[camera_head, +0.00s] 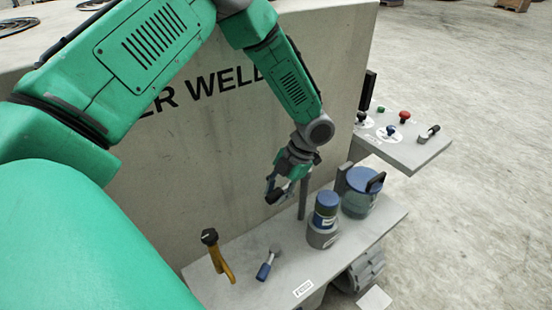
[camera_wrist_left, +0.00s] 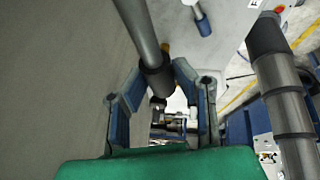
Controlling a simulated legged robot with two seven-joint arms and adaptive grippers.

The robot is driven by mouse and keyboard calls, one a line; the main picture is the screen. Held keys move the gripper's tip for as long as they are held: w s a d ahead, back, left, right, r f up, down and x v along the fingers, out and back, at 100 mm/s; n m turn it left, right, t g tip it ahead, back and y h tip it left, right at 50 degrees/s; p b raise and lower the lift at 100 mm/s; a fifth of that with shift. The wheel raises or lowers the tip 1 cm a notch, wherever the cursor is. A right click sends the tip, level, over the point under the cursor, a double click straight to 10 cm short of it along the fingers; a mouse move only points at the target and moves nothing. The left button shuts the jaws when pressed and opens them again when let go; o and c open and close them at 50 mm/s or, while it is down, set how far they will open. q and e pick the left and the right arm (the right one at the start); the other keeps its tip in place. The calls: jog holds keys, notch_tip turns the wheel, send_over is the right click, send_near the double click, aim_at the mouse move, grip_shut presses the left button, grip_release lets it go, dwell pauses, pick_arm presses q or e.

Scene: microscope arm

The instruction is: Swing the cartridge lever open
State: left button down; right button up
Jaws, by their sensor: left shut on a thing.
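My left gripper (camera_head: 279,187) is above the shelf in the head view, beside an upright grey post (camera_head: 303,200). It shows in the left wrist view (camera_wrist_left: 160,95) with its blue and grey fingers on both sides of a grey rod with a darker end (camera_wrist_left: 155,75). The rod looks like the cartridge lever, and the gripper is shut on it. A dark end piece (camera_head: 275,196) shows at the fingertips in the head view. The lever's pivot is hidden. My right gripper is not in view.
The shelf (camera_head: 245,283) carries a yellow lever (camera_head: 221,262), a blue-handled lever (camera_head: 265,270), a blue-capped cylinder (camera_head: 327,203) and a blue-lidded jar (camera_head: 360,203). A control panel (camera_head: 413,152) with knobs stands at right. A large grey wall (camera_head: 200,160) rises behind the gripper.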

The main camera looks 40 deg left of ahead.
pick_arm(q)
jog(key=shift+w, duration=0.15)
jog(key=c, duration=1.4)
grip_release()
jog(key=shift+o, duration=0.5)
jog(key=shift+a, duration=0.15)
jog(key=v, duration=1.1)
jog(key=shift+w+r, duration=0.3)
jog(key=shift+w, duration=0.05)
